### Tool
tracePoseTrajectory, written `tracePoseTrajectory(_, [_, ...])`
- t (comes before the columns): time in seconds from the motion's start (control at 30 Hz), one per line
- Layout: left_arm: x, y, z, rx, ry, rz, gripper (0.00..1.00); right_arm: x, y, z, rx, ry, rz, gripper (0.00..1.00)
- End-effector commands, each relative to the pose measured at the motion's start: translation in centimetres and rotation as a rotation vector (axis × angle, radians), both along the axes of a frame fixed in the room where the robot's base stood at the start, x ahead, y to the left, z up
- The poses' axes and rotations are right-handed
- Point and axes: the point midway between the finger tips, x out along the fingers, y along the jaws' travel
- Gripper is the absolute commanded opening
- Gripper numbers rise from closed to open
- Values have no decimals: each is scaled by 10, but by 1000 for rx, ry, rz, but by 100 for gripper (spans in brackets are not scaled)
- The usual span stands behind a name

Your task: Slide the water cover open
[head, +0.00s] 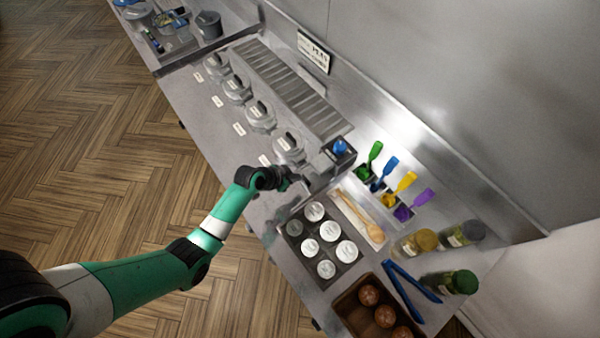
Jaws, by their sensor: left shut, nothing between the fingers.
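The closest lid (288,147) is just above my left gripper in the picture, and another lid (260,115) is farther up the row. White labels lie in front of them, too small to read, so I cannot tell which cover is the water one. My left gripper (304,181) is shut and empty, low over the counter between the closest lid and the tray of white-topped cups (290,248). I cannot tell if it touches anything. My right gripper is out of view.
A dark box with a blue item (339,151) stands right of the closest lid. Coloured scoops (398,190), a wooden spoon (361,215), jars (463,283), blue tongs (409,283) and a brown tray (345,308) crowd the near end. A slatted grate (290,85) runs along the back.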

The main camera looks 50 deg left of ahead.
Motion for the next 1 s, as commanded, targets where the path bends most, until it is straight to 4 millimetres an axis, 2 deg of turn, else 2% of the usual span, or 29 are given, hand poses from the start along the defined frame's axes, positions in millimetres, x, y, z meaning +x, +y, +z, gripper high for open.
tracePoseTrajectory(0.03, [6,-1,-17,0,0,-2,0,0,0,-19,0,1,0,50])
tracePoseTrajectory(0.1, [14,-1,-28,0,-2,-2,0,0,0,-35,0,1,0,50])
tracePoseTrajectory(0.3, [38,-2,-54,0,-1,-2,0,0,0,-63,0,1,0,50])
tracePoseTrajectory(0.57, [52,-3,-65,0,0,-1,0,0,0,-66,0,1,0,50])
tracePoseTrajectory(0.87, [52,-3,-65,0,-1,-1,0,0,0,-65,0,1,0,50])
tracePoseTrajectory(1.0, [47,-12,-63,1,1,-3,0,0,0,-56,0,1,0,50])
